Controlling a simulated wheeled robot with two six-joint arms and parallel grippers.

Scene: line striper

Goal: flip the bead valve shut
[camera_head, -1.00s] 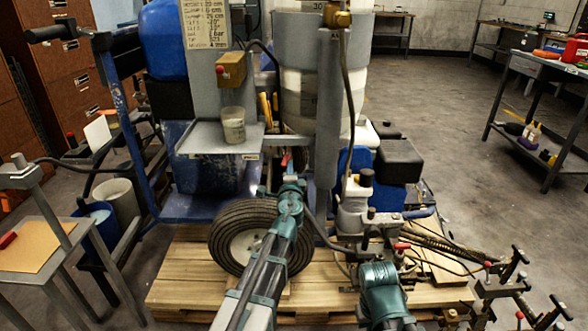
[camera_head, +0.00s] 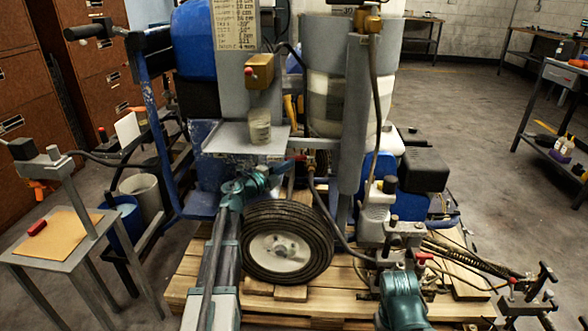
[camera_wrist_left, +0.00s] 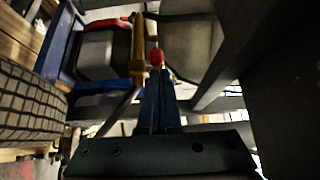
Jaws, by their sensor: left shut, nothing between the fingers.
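The bead valve is a small brass valve (camera_head: 311,174) with a red handle (camera_head: 300,158), below the pale bead tank (camera_head: 335,100) of the striper. In the left wrist view I see a brass body (camera_wrist_left: 138,50) and a red lever tip (camera_wrist_left: 157,57). My left gripper (camera_wrist_left: 157,78) is shut and empty, its fingertips pointing at the red tip and overlapping it in view. I cannot tell whether they touch. In the head view the left gripper (camera_head: 285,171) reaches in beside the valve above the wheel, its fingers mostly hidden.
The black wheel (camera_head: 285,242) stands just below my left wrist, on a wooden pallet (camera_head: 250,305). A grey shelf (camera_head: 225,138) with a cup (camera_head: 259,125) hangs above. A grey post (camera_head: 354,120) stands right of the valve. A small table (camera_head: 75,250) is at the left.

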